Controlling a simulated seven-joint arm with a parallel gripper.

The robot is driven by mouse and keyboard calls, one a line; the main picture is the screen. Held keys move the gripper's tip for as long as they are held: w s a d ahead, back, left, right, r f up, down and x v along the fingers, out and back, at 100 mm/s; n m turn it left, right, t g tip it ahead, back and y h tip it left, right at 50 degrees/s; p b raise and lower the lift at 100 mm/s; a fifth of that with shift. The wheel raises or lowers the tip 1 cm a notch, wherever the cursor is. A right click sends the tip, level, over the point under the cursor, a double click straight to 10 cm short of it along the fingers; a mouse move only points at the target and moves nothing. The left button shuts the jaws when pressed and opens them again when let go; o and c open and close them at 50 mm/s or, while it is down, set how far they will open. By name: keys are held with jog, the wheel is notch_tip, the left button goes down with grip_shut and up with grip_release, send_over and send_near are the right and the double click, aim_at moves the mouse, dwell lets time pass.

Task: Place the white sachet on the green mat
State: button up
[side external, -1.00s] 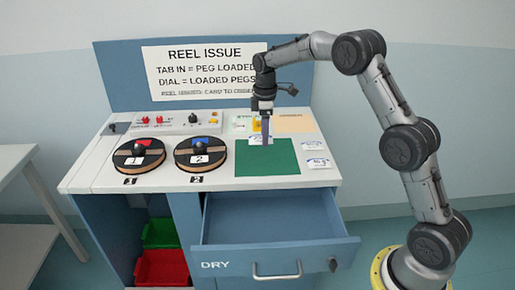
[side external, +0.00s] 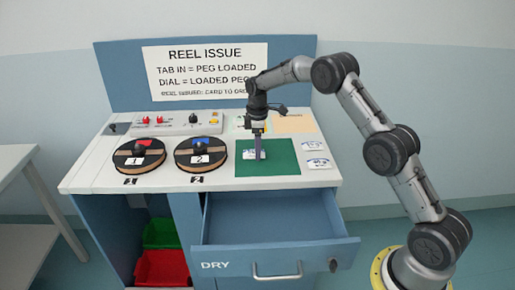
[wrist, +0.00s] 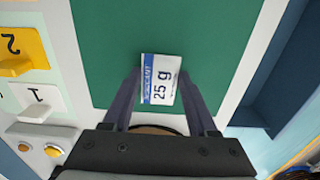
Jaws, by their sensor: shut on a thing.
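The white sachet (side external: 249,155), with a blue band and "25 g" print, also shows in the wrist view (wrist: 159,88) between my two fingers. My gripper (side external: 258,157) points down and is shut on it. Both are over the left-middle part of the green mat (side external: 280,168), which fills most of the wrist view (wrist: 105,45). The sachet is at or just above the mat surface; I cannot tell whether it touches.
Two other white sachets (side external: 311,147) (side external: 318,163) lie on the bench right of the mat. An open, empty drawer (side external: 270,215) juts out below the front edge. The mat's right part is clear.

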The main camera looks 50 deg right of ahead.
jog(key=shift+f, duration=0.1)
jog(key=o, duration=1.3)
